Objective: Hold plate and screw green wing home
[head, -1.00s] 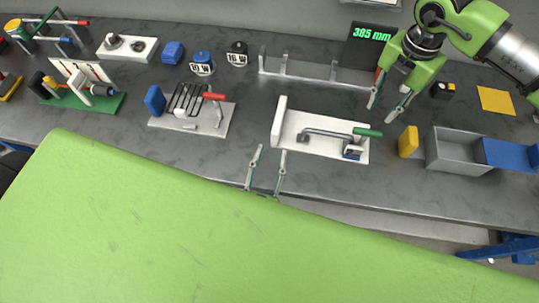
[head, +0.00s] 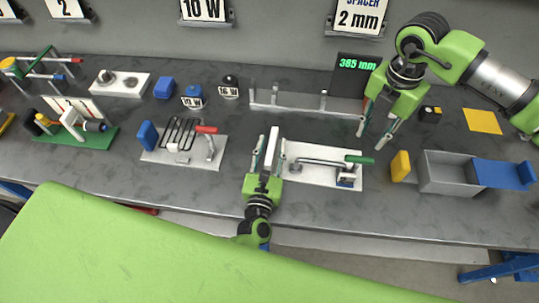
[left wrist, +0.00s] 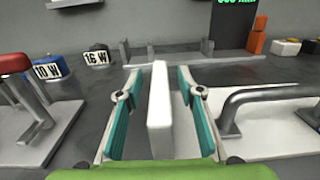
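A white fixture base (head: 318,178) lies on the bench, with a white upright plate (head: 267,150) at its left end. A bent grey bar (head: 322,162) on the base has a green piece (head: 360,160) at its right end, apparently the green wing. My left gripper (head: 269,146) is open, with one finger on each side of the upright plate. In the left wrist view, gaps show between the plate (left wrist: 159,112) and both fingers. My right gripper (head: 371,139) is open and empty, with its fingertips above and behind the green piece, apart from it.
A yellow block (head: 400,166) and a grey tray (head: 424,175) with a blue part stand to the right. A dark display reading 385 mm (head: 357,75) and a grey rail stand behind. A fixture with a red handle (head: 207,130) stands left. Bare bench shows between them.

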